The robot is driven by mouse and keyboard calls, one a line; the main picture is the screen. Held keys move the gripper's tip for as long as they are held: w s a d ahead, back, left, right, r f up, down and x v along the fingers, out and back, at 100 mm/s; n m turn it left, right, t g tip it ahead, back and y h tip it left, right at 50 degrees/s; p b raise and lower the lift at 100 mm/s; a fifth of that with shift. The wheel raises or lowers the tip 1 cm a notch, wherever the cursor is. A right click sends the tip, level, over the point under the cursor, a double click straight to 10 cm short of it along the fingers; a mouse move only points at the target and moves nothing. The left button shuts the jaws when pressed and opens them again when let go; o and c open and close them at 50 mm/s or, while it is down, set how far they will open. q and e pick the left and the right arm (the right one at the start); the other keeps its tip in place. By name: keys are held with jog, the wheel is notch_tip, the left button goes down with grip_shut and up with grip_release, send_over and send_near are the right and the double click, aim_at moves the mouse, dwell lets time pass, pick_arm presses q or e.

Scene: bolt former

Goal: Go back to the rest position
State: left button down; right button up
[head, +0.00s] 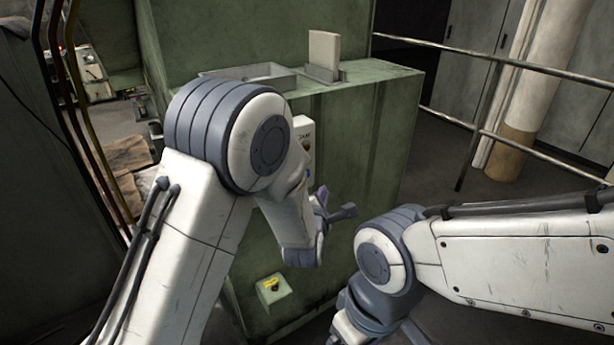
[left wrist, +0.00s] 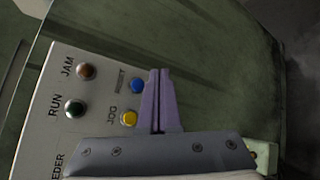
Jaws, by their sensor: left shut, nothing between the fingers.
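My left gripper (head: 322,200) is in front of the green machine cabinet (head: 350,150), partly hidden by my left arm. In the left wrist view its purple fingers (left wrist: 158,100) are shut together with nothing between them. They show beside the blue RESET button (left wrist: 137,86) and the yellow JOG button (left wrist: 129,118) of a pale control panel (left wrist: 100,105). I cannot tell how far the fingertips are from the panel surface. In the head view the panel (head: 303,128) is mostly hidden behind my left arm.
The panel also bears a green RUN button (left wrist: 75,109) and a brown-red JAM lamp (left wrist: 87,71). A small green box with a yellow-marked button (head: 272,288) is low on the cabinet. A grey tray (head: 245,76) sits on top. Metal railings (head: 500,62) run at the right.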

pick_arm(q)
jog(key=s+a+f+m+g+y, duration=0.1)
jog(key=s+a+f+m+g, duration=0.1)
jog(key=s+a+m+g, duration=0.65)
jog(key=s+a+f+m+g+y, duration=0.1)
jog(key=s+a+f+m+g, duration=0.25)
jog(key=s+a+m, duration=0.9)
jog(key=s+d+r+m+g+p, duration=0.1)
jog(key=s+d+r+m+p, duration=0.1)
jog(key=s+d+r+m, duration=0.2)
jog(key=s+d+r+m+g+p, duration=0.2)
jog(key=s+d+r+m, duration=0.3)
jog(key=s+d+r, duration=0.3)
jog(key=s+d+p, duration=0.1)
jog(key=s+d, duration=0.3)
jog(key=shift+s+r+h+p, duration=0.2)
jog(key=shift+h+p, duration=0.1)
jog(key=shift+h, duration=0.1)
